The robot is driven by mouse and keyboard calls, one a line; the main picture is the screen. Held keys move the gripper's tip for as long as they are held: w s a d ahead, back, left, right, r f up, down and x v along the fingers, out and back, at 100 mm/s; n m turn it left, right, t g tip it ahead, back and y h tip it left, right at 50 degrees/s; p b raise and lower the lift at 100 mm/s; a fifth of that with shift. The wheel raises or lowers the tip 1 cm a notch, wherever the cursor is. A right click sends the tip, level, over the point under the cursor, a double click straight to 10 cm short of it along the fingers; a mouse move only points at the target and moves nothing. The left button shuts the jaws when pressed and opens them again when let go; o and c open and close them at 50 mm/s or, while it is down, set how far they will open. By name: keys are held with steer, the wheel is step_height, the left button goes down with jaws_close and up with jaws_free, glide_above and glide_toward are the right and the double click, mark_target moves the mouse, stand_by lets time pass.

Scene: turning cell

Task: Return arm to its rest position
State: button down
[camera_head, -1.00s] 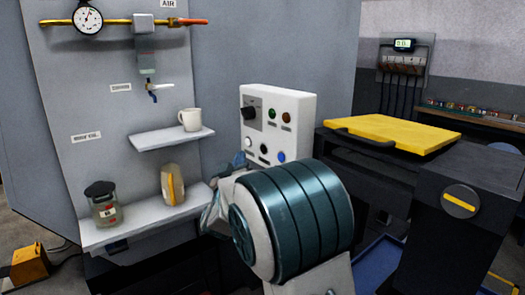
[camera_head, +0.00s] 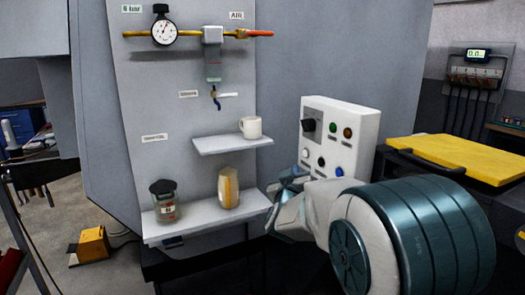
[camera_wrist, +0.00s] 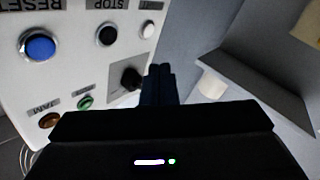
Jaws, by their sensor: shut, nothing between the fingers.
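My arm reaches in from the lower right in the head view, its teal-banded link large in front. My gripper shows in the wrist view (camera_wrist: 158,84), its dark fingers closed together with nothing between them. The fingers point toward the gap between the white control panel (camera_wrist: 75,60) and the grey wall. The panel also shows in the head view (camera_head: 365,130), just behind my wrist, with a black knob and several coloured buttons. In the head view the fingertips are hidden or too small to make out.
Left of my arm, an upper shelf (camera_head: 232,145) holds a white mug (camera_head: 250,128). A lower shelf (camera_head: 195,228) holds a jar (camera_head: 164,201) and a yellow-labelled bottle (camera_head: 228,188). A yellow lid (camera_head: 470,158) lies at right. A yellow pedal (camera_head: 94,244) stands on the floor.

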steer(key=s+d+f+m+g+y+p, duration=0.1)
steer(key=s+g+p, duration=0.4)
steer(key=s, duration=1.3)
steer(key=s+d+f+g+y+p, duration=0.1)
steer(key=s+f+g+y+p, duration=0.2)
steer(key=s+g, duration=0.7)
steer(key=s+y+p, duration=0.1)
steer(key=s+p, duration=0.1)
steer(key=s, duration=0.5)
steer(key=shift+s+m+g, duration=0.3)
steer(key=shift+s+m, duration=0.1)
